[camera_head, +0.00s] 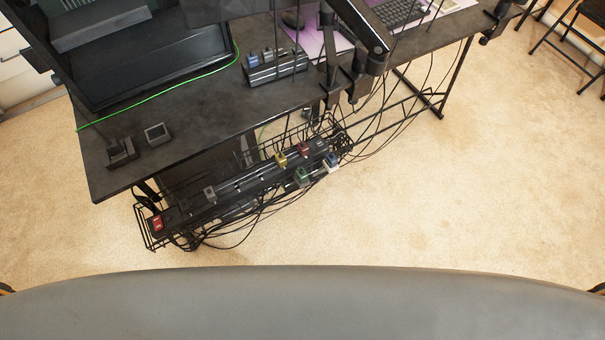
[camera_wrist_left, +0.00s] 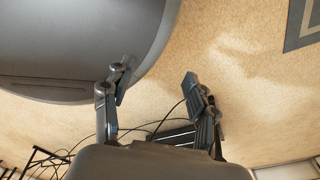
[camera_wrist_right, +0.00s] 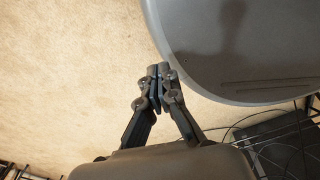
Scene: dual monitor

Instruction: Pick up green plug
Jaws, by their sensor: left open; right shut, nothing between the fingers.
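The green plug (camera_head: 301,176) is at the front side of a black power strip (camera_head: 240,186) in a wire cable tray below the desk's front edge. A yellow plug (camera_head: 281,159), a red plug (camera_head: 304,149) and a blue-and-white plug (camera_head: 331,161) are close around it. My left gripper (camera_wrist_left: 156,78) is open and empty over carpet in the left wrist view. My right gripper (camera_wrist_right: 159,70) is shut and empty over carpet in the right wrist view. Neither gripper shows in the head view, and the green plug is not discernible in either wrist view.
The wire tray (camera_head: 146,232) and loose black cables (camera_head: 262,222) surround the strip. The black desk (camera_head: 200,115) carries monitors, a keyboard (camera_head: 397,12) and another plug block (camera_head: 276,68).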

